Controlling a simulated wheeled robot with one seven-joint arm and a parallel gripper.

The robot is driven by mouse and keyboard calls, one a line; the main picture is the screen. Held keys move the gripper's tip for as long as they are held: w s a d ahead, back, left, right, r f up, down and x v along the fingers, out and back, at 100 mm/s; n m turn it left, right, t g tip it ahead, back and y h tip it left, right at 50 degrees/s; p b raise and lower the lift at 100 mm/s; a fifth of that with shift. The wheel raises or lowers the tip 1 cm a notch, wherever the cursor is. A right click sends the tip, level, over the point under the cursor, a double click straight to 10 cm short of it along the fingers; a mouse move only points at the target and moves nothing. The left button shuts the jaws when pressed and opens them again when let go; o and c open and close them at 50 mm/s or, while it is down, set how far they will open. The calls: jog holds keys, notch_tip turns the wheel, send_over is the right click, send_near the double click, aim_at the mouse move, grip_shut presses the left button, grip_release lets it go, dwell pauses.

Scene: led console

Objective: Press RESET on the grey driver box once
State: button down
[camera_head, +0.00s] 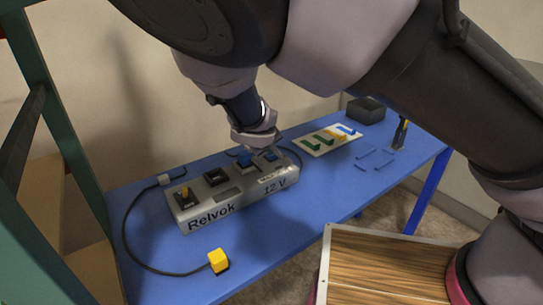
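The grey driver box (232,203), marked "Relvok" and "12 V", lies on the blue table. Its top carries a yellow-tipped switch (185,194) at the left, a black control (216,176), a small display (229,195), and two blue-topped controls (245,158) at the right. Small labels on top are too small to read, so I cannot tell which control is RESET. My gripper (254,147) points down over the right part of the box, close above the blue controls. Its fingertips are small and partly hidden; I cannot tell whether they touch or are open.
A black cable runs from the box's left side to a yellow block (218,260) at the front of the blue table (300,222). A white board (312,148) with colored pieces, blue outlines (376,158) and a dark box (366,110) are to the right. A green post stands left.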

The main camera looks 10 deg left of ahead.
aim_at(272, 158)
jog(key=shift+f, duration=0.25)
dwell(0.4)
jog(key=shift+r, duration=0.85)
jog(key=shift+r, duration=2.5)
jog(key=shift+s+d, duration=0.1)
